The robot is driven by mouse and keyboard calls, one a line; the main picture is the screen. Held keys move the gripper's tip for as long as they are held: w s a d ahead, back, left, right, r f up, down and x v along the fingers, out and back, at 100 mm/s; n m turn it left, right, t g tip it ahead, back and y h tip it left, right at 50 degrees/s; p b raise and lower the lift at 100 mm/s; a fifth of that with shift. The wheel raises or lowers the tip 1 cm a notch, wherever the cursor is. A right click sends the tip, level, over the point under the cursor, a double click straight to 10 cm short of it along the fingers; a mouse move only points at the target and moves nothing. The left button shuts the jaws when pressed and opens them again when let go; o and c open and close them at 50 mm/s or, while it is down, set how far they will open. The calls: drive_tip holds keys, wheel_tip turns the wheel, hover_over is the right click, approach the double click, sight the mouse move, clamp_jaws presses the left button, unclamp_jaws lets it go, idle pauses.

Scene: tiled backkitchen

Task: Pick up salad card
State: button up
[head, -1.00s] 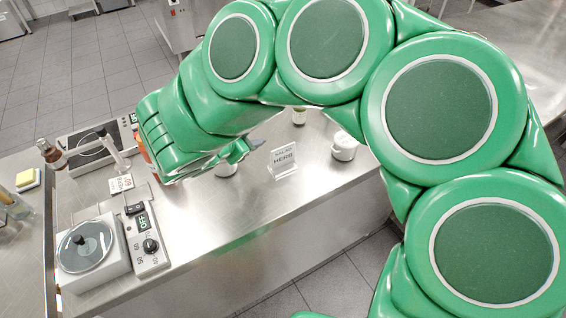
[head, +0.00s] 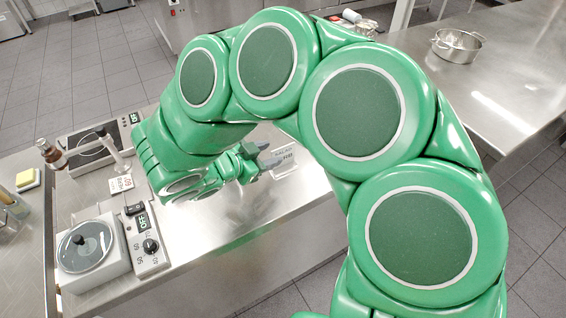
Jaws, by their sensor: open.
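The salad card (head: 285,166) is a small white sign with dark lettering, standing upright on the steel counter (head: 283,195). Its left part is hidden behind my gripper. My green gripper (head: 266,156) is open, with its grey fingertips pointing right at the card's left side. I cannot tell whether the fingers touch the card or reach around it.
A steel pot (head: 457,44) is on the far right counter.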

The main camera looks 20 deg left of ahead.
sight(279, 153)
drive_tip(key=shift+f+x, duration=0.15)
drive_tip(key=shift+x, duration=0.9)
drive_tip(key=shift+f+x, duration=0.15)
drive_tip(key=shift+x, duration=0.95)
drive_tip(key=shift+s+a, duration=0.1)
clamp_jaws()
drive_tip(key=shift+f, duration=0.15)
